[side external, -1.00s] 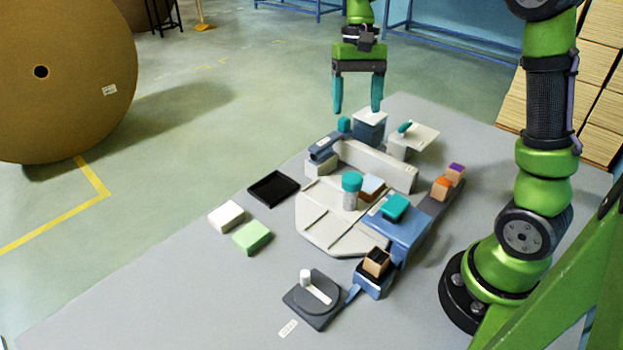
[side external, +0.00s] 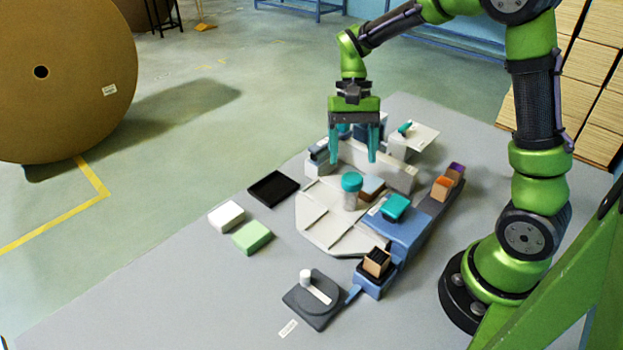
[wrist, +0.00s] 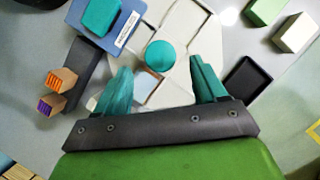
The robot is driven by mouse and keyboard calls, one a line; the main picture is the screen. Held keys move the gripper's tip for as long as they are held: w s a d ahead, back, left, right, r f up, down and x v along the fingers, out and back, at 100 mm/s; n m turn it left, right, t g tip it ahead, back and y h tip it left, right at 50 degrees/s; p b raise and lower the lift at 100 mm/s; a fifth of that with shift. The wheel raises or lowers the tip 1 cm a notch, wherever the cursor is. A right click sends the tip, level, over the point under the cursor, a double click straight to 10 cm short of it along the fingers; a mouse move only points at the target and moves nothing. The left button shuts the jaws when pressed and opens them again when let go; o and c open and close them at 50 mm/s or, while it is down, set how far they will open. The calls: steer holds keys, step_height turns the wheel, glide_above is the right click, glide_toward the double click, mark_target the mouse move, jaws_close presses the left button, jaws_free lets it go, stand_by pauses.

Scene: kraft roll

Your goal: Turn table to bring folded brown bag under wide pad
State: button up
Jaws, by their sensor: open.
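The pale round table (side external: 318,228) has raised dividers and a straight pale wall behind it. A teal-capped clear post (side external: 351,184) stands on it; its cap also shows in the wrist view (wrist: 160,54). A small brown-topped item (side external: 371,187), possibly the folded brown bag, lies right of the post, beside the blue housing (side external: 408,228). A teal pad (side external: 396,206), possibly the wide pad, sits on the housing. My gripper (side external: 352,160) is open and empty, above the table's back part, fingers pointing down.
A dark dial with a white handle (side external: 315,295) stands in front. A black tray (side external: 273,188), a white block (side external: 226,217) and a green block (side external: 252,237) lie left. Orange and purple-topped blocks (side external: 442,187) stand right. The front-left surface is clear.

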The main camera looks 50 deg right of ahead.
mark_target(353, 178)
steer(key=shift+x, duration=2.2)
steer(key=shift+c, duration=0.2)
jaws_close()
